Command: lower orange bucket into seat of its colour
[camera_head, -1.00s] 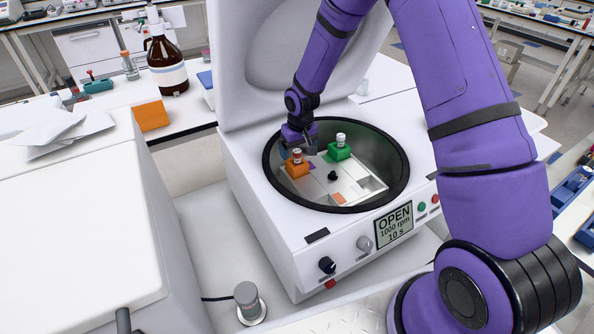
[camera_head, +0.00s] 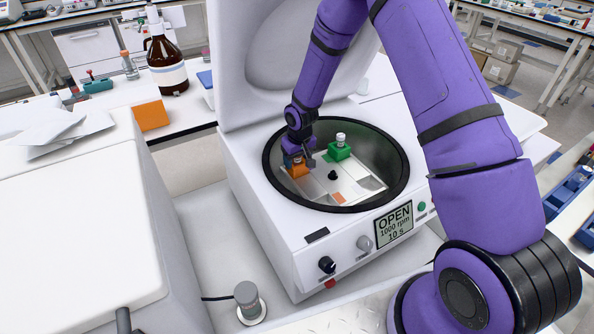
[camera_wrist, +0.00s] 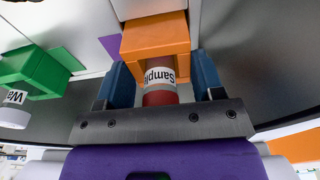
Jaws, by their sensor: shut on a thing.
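The orange bucket (camera_head: 299,172) is in the left part of the open centrifuge bowl, and a tube with a red cap (camera_wrist: 158,97) and a "Sample" label stands in it. My gripper (camera_head: 298,159) is down at the bucket. In the wrist view its blue fingers (camera_wrist: 164,80) are shut on the bucket (camera_wrist: 157,35), one on each side. A small orange patch (camera_head: 338,198) marks the front part of the rotor. A purple patch (camera_wrist: 110,45) lies beside the held bucket. The bucket's underside is hidden.
A green bucket (camera_head: 340,151) with a white-capped tube sits at the back of the rotor. A black knob (camera_head: 332,175) stands at the rotor centre. The bowl's dark rim (camera_head: 337,209) surrounds them, and the raised lid (camera_head: 270,60) stands behind.

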